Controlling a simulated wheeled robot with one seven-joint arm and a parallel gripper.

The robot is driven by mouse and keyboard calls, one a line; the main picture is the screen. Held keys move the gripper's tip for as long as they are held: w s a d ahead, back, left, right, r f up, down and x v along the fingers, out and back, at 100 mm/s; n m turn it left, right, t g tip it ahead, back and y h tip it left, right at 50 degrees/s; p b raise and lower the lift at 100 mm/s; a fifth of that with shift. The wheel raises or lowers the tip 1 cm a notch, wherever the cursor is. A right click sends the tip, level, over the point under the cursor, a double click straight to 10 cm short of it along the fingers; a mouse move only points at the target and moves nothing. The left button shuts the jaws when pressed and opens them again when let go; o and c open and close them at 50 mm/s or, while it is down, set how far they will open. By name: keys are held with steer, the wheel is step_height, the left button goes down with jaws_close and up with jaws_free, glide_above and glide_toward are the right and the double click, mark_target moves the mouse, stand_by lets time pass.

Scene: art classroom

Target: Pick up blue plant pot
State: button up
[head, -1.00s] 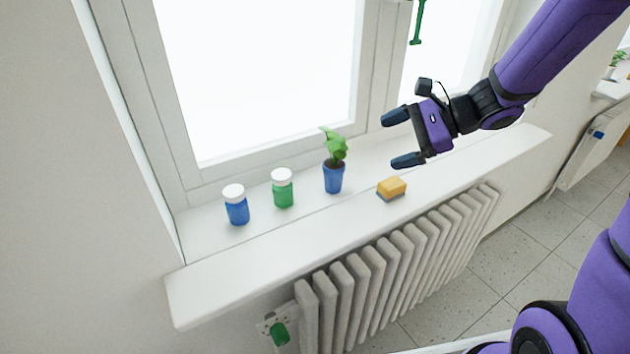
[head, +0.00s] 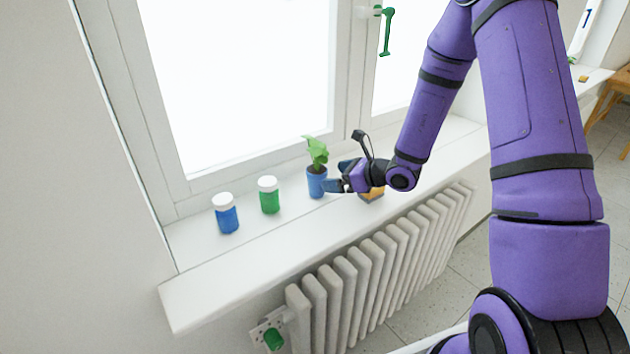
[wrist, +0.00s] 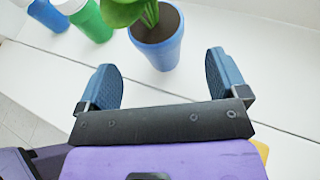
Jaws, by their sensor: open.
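The blue plant pot (head: 316,185) stands upright on the white windowsill and holds a green leafy plant (head: 317,152). My gripper (head: 340,180) is just to the right of the pot in the head view, low over the sill. In the wrist view, the pot (wrist: 158,45) is ahead of my open gripper (wrist: 165,78), roughly centred between the two fingers and beyond their tips. Dark soil shows inside its rim. Nothing is between the fingers.
A green jar (head: 269,198) and a blue jar (head: 226,216), both with white lids, stand left of the pot. A yellow sponge (head: 374,194) lies partly hidden behind my gripper. The window is behind, and a radiator (head: 375,262) is below the sill (head: 250,258).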

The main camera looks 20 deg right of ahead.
mark_target(317, 174)
steer(key=shift+r+x, duration=0.2)
steer(key=shift+x, duration=1.45)
steer(key=shift+r+x, duration=0.2)
steer(key=shift+x, duration=1.5)
steer(key=shift+w+a, duration=0.1)
steer(key=shift+a, duration=0.05)
steer(key=c, duration=1.1)
steer(key=shift+r, duration=0.1)
steer(key=shift+c, duration=0.2)
